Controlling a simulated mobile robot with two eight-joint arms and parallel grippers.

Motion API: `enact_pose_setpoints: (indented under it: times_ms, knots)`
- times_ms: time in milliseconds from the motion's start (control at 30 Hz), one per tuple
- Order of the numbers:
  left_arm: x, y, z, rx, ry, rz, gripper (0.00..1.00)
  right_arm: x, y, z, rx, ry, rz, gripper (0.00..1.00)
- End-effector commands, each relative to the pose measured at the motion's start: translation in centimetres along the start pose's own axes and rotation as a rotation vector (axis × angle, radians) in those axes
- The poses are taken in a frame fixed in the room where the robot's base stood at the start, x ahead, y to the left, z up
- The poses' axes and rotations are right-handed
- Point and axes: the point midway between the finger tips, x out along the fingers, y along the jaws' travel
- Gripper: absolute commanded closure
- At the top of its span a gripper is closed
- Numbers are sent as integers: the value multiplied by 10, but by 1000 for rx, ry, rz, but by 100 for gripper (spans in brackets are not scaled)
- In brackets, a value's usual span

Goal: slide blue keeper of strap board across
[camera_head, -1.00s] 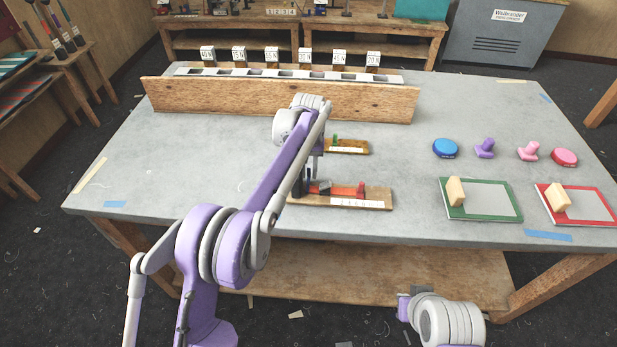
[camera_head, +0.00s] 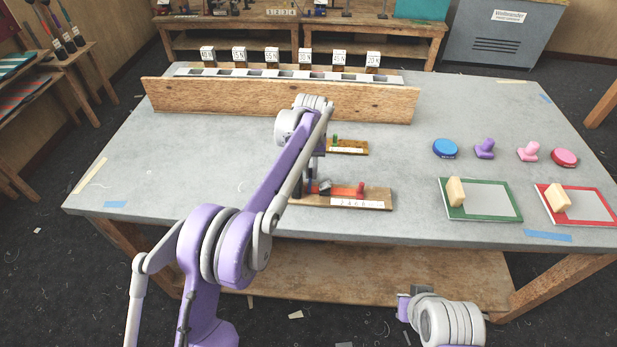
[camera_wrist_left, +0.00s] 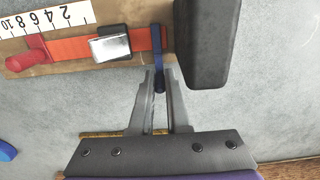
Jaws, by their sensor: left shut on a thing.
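The strap board (camera_head: 384,197) lies near the front edge of the table, partly behind my left arm. It carries an orange strap (camera_wrist_left: 70,46), a silver buckle (camera_wrist_left: 110,47), a red peg (camera_wrist_left: 30,58) and a number scale (camera_wrist_left: 45,18). The blue keeper (camera_wrist_left: 157,45) sits across the strap, between the buckle and a dark block (camera_wrist_left: 203,40). My left gripper (camera_wrist_left: 160,78) is shut on the keeper's lower end, which hangs past the board's edge. In the head view my left gripper (camera_head: 307,187) is mostly hidden by its arm.
A smaller board with a green peg (camera_head: 348,147) lies behind the strap board. Green (camera_head: 490,210) and red (camera_head: 590,217) framed plates, round buttons and knobs stand to the right. A long wooden rail (camera_head: 280,100) crosses the back. The table left of my arm is clear.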

Motion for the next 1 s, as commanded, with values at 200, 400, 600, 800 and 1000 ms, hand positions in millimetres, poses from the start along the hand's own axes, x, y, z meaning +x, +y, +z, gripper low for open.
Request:
enact_pose_setpoints:
  times_ms: [200, 400, 600, 800, 1000]
  knots:
    - [0, 7, 0, 1, 0, 0, 100, -1, 0, -1, 0, 1, 0, 100]
    - [0, 13, 0, 1, 0, 0, 100, -2, 0, -2, 0, 2, 0, 100]
    - [0, 19, 0, 1, 0, 1, 100, -2, 0, -2, 0, 2, 0, 100]
    - [0, 21, 0, 0, 0, 1, 100, -2, 0, -3, 0, 2, 0, 100]
    - [0, 20, 0, 0, 0, 1, 100, -2, 0, -2, 0, 2, 0, 100]
